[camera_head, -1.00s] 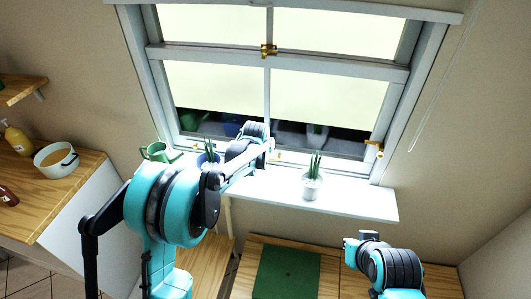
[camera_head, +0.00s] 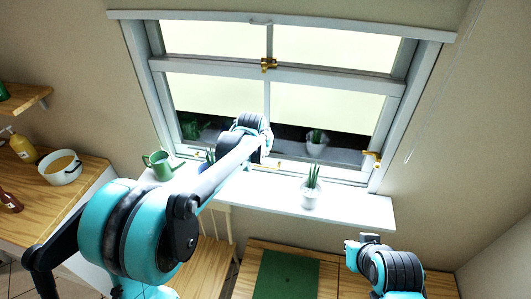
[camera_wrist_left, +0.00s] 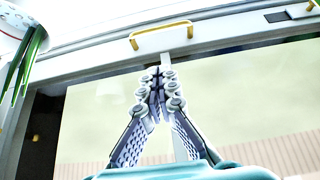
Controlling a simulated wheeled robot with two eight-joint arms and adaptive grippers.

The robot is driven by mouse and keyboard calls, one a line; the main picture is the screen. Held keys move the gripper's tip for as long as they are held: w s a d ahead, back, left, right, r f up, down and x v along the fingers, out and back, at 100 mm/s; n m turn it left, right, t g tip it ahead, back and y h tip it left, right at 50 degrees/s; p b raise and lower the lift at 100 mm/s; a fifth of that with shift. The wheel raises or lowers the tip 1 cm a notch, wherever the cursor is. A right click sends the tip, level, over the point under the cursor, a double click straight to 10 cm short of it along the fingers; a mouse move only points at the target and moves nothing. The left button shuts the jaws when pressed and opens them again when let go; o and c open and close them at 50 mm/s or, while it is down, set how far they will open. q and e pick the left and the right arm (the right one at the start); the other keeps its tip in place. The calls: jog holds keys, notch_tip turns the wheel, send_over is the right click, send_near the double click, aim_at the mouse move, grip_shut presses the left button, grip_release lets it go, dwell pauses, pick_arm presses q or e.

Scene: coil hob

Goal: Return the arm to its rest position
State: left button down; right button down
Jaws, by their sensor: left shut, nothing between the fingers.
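My left arm (camera_head: 226,170) reaches from the lower left toward the window, with its wrist (camera_head: 250,125) in front of the lower panes. In the left wrist view my left gripper (camera_wrist_left: 158,78) is shut, its fingertips together with nothing between them. A gold handle (camera_wrist_left: 160,34) on the white window frame shows just beyond the fingertips in that view; I cannot tell the exact gap. The gripper's fingers are not clear in the head view. Part of my right arm (camera_head: 392,272) shows at the lower right, and its gripper is not in view.
The window (camera_head: 265,65) has a white sill (camera_head: 355,205). On the sill stand a potted plant (camera_head: 311,190), a green watering can (camera_head: 160,165) and a second plant partly behind my arm. A wooden counter (camera_head: 40,205) at the left holds a white pot (camera_head: 60,168) and bottles.

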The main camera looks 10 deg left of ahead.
pick_arm(q)
jog(key=s+a+b, duration=0.3)
jog(key=s, duration=0.6)
jog(key=s+a+b, duration=0.3)
jog(key=s, duration=0.5)
jog(key=s+a+f+b, duration=0.2)
jog(key=s+f, duration=0.3)
jog(key=s, duration=0.3)
jog(key=s+a+f+n+b, duration=0.1)
jog(key=s+a+f+b, duration=0.1)
jog(key=s+f+b, duration=0.2)
jog(key=s+f, duration=0.2)
jog(key=s, duration=0.2)
jog(key=shift+s+f+t+y, duration=0.25)
jog(key=shift+s+t+y, duration=0.05)
jog(key=shift+s+y, duration=0.1)
jog(key=shift+r, duration=0.1)
